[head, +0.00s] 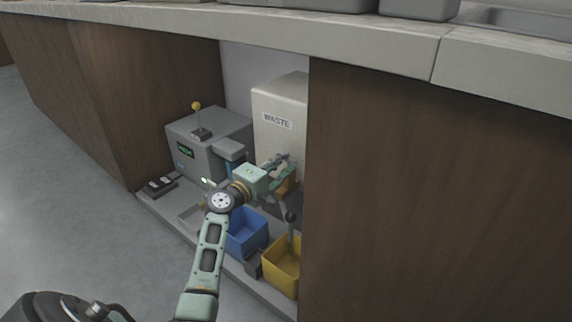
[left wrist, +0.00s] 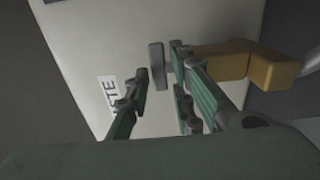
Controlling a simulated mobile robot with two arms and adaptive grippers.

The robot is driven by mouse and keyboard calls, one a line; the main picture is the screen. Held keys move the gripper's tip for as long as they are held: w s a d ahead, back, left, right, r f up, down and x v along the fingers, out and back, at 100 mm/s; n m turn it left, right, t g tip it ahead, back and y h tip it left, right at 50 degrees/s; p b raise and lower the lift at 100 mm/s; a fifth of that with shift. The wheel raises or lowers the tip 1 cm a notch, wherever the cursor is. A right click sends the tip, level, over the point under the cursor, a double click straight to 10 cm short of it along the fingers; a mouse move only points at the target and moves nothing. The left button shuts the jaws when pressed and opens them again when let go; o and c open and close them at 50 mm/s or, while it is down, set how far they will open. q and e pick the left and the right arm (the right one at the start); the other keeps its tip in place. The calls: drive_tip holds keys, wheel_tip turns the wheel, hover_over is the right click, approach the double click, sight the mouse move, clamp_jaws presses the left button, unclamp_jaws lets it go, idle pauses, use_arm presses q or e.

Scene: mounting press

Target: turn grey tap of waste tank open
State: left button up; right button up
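The waste tank (head: 278,98) is a pale box with a WASTE label, standing in the open bay under the counter. In the left wrist view its pale face (left wrist: 100,40) fills much of the picture. The grey tap (left wrist: 157,66) shows there as a small upright grey handle beside a brass-coloured spout (left wrist: 250,62). My left gripper (head: 281,166) is at the tank's lower front. Its fingers (left wrist: 156,78) are spread apart, with the grey handle at the gap between their tips. Contact cannot be told. In the head view the gripper largely hides the tap. My right gripper is not in view.
A grey machine (head: 190,140) with a green display and yellow-knobbed lever stands left of the tank. A blue bin (head: 246,235) and a yellow bin (head: 281,272) sit below the gripper. Brown cabinet panels (head: 400,190) flank the bay; the counter (head: 380,45) overhangs it.

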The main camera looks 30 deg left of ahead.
use_arm(q)
drive_tip(key=shift+w+d+b, duration=0.1)
drive_tip(key=shift+w+b, duration=0.25)
drive_tip(key=shift+w, duration=0.95)
clamp_jaws()
